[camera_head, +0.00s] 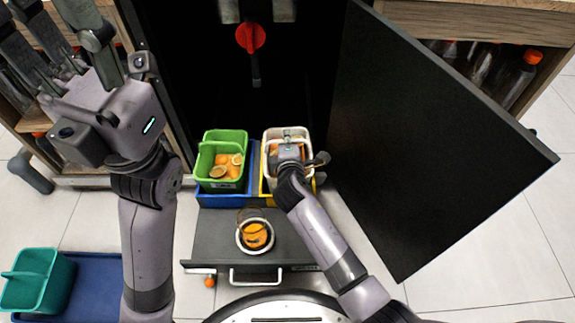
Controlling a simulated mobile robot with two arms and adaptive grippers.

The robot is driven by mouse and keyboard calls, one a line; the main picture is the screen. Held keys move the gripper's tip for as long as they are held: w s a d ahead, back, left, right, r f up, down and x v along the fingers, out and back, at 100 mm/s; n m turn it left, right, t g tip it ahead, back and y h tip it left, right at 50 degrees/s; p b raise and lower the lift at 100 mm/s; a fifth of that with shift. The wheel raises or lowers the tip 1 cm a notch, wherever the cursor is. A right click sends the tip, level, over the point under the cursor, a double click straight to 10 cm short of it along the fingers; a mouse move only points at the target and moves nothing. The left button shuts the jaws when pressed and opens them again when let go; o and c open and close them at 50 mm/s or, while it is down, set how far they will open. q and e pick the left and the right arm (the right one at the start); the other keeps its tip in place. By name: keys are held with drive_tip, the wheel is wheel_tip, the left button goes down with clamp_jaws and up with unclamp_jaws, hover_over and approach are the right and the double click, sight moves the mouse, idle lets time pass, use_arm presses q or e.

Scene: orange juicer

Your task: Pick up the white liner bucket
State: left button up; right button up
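The white liner bucket (269,134) stands inside the cabinet, on the right, with orange pieces showing inside. It sits on a yellow tray (266,190). My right arm reaches over it and my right gripper (293,152) is at the bucket, covering much of its opening. The wrist hides the fingertips, so I cannot tell whether they grip the rim or handle. My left gripper (45,25) is raised at the upper left, away from the bucket, with its fingers spread apart and empty.
A green bucket (206,160) with orange pieces stands close left on a blue tray (221,200). A pulled-out dark shelf (215,236) holds a container of orange juice (255,235). An open black door (430,130) bounds the right. A teal bucket (38,280) is lower left.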

clamp_jaws()
idle(0.6)
